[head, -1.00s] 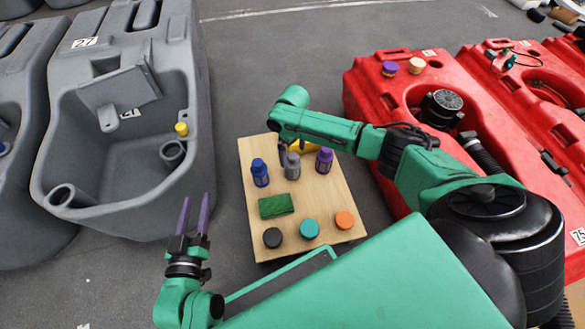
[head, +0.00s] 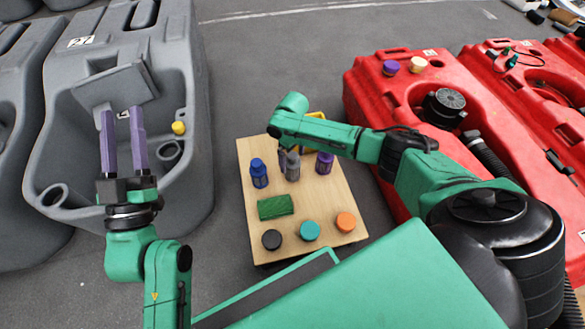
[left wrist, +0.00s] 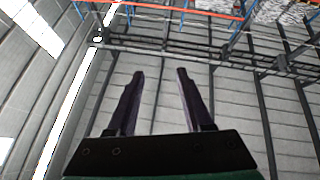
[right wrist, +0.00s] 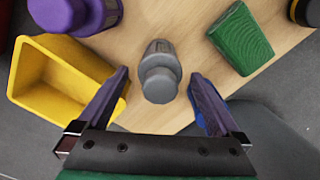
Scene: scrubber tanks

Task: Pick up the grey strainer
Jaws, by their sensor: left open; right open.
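The grey strainer (head: 292,168) stands upright on the wooden board, between a blue strainer (head: 259,173) and a purple one (head: 324,163). In the right wrist view the grey strainer (right wrist: 159,75) is between my open right fingers, with a visible gap on each side. My right gripper (right wrist: 160,95) is above and around it; in the head view the right gripper (head: 283,158) is partly hidden by its own arm. My left gripper (head: 123,140) is open and empty, fingers pointing up in front of the grey tank. In the left wrist view its fingers (left wrist: 159,85) are apart.
The wooden board (head: 285,232) also holds a green block (head: 275,207), a yellow bin (right wrist: 50,75) and black, teal and orange round caps. A grey tank (head: 185,75) stands at left and a red tank (head: 385,95) at right. Dark floor lies between.

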